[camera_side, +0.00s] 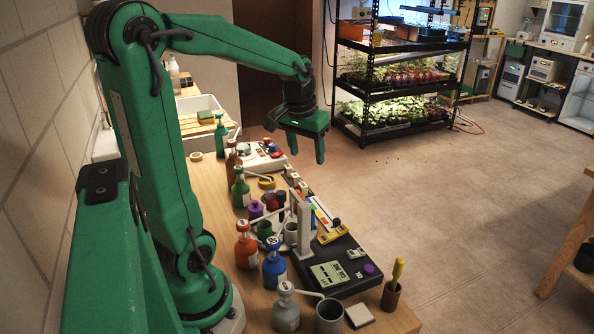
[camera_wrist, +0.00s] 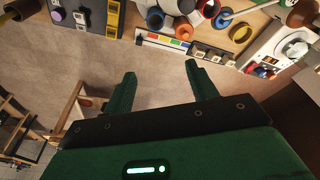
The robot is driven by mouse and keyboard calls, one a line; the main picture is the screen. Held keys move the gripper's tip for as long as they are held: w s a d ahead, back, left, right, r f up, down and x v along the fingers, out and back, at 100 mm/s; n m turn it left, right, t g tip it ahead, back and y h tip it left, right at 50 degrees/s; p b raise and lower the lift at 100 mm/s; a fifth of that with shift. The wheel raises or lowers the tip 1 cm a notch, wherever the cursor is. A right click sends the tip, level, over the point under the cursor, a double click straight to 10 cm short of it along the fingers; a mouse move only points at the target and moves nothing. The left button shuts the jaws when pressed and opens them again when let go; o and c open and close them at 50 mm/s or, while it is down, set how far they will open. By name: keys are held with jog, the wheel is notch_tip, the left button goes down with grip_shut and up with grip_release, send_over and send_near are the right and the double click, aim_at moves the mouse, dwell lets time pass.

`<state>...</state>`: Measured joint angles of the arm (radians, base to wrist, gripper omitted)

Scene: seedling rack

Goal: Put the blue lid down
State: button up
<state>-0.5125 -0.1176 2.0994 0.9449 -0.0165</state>
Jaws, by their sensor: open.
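My gripper (camera_side: 306,148) is open and hangs high, past the table's far edge, with bare floor behind it in the side view. In the wrist view its two fingers (camera_wrist: 160,70) are spread with nothing between them. A small dark blue round piece (camera_wrist: 260,72) lies by the white instrument in the wrist view, beside a red one (camera_wrist: 272,76). It looks like a lid, but it is too small to be sure. Another blue ring (camera_wrist: 223,21) shows among the cups; I cannot tell whether it is a lid. No blue lid is in my gripper.
The wooden table (camera_side: 213,185) is crowded with bottles, including a blue bottle (camera_side: 274,264) and an orange bottle (camera_side: 246,246). A white instrument (camera_side: 262,158) stands at the back and a black device (camera_side: 338,268) in front. Open floor (camera_side: 430,200) lies to the right.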

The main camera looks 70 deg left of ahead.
jog(key=s+d+r+m+t, duration=0.1)
jog(key=s+d+m, duration=0.2)
jog(key=d, duration=0.5)
jog(key=s+d+r+m+t+h, duration=0.1)
jog(key=s+d+m+t, duration=0.1)
jog(key=s+d, duration=0.3)
jog(key=d+m, duration=0.1)
jog(key=d, duration=0.3)
jog(key=shift+s+d+r+t, duration=0.2)
jog(key=shift+s+t, duration=0.1)
